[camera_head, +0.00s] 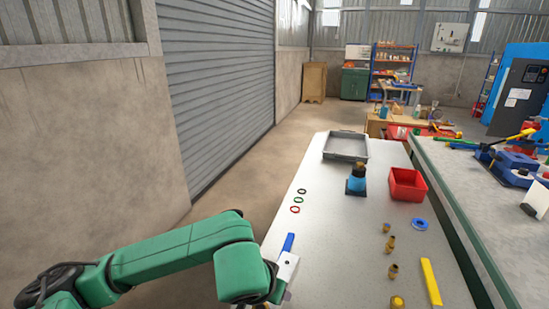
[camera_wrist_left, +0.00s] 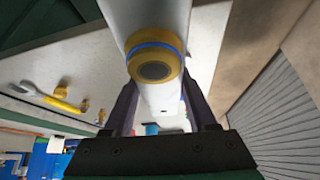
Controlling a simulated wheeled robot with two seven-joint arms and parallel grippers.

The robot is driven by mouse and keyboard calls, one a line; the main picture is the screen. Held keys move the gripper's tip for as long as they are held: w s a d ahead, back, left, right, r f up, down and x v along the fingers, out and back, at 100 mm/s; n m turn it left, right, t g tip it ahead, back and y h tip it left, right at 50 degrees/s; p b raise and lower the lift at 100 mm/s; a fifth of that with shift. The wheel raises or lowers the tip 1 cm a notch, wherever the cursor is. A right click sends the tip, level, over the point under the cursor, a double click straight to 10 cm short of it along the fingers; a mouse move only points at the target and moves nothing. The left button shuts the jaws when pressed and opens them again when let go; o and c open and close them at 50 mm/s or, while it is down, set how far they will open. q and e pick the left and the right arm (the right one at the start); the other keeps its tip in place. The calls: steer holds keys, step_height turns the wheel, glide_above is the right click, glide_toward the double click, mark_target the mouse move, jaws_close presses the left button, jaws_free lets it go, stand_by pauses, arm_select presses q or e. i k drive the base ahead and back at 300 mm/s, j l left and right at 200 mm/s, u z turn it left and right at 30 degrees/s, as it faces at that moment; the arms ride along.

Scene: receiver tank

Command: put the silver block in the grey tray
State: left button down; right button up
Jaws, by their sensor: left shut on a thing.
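My left gripper (camera_head: 279,288) is at the near left edge of the pale table, largely hidden behind my green wrist. It is shut on a pale silver piece, which I take for the silver block (camera_head: 288,267). In the left wrist view, pale silver shows between the dark fingers of my left gripper (camera_wrist_left: 160,108). A yellow ring with a blue band shows in front there; I cannot tell whether it belongs to the held piece. The grey tray (camera_head: 344,159) stands at the far end of the table and looks empty. My right gripper is out of view.
A blue bar (camera_head: 288,242) shows beside the held piece. Small rings, several brass fittings, a blue ring (camera_head: 419,224) and a yellow bar (camera_head: 430,282) lie about. The table's middle is clear.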

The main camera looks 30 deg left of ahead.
mark_target(347, 149)
steer(key=u, duration=2.8)
steer(key=i+j, duration=0.2)
steer(key=i, duration=0.2)
steer(key=i+j, duration=0.15)
steer(key=i, duration=0.2)
steer(key=i+j, duration=0.2)
steer(key=i, duration=0.2)
steer(key=i+l+z, duration=0.15)
steer(key=z, duration=0.25)
steer(key=i+l+z, duration=0.1)
steer(key=z, duration=0.35)
steer(key=i+z, duration=0.5)
steer(key=z, duration=0.3)
steer(key=i+j+z, duration=0.15)
steer(key=z, duration=0.25)
steer(key=i+z, duration=0.45)
steer(key=i, duration=1.9)
steer(key=i+j+z, duration=0.1)
steer(key=i+z, duration=0.35)
steer(key=i+j+z, duration=0.2)
steer(key=i+z, duration=0.15)
steer(key=z, duration=0.15)
steer(key=i+j+z, duration=0.45)
steer(key=k+l+z, duration=0.1)
steer(key=z, duration=2.2)
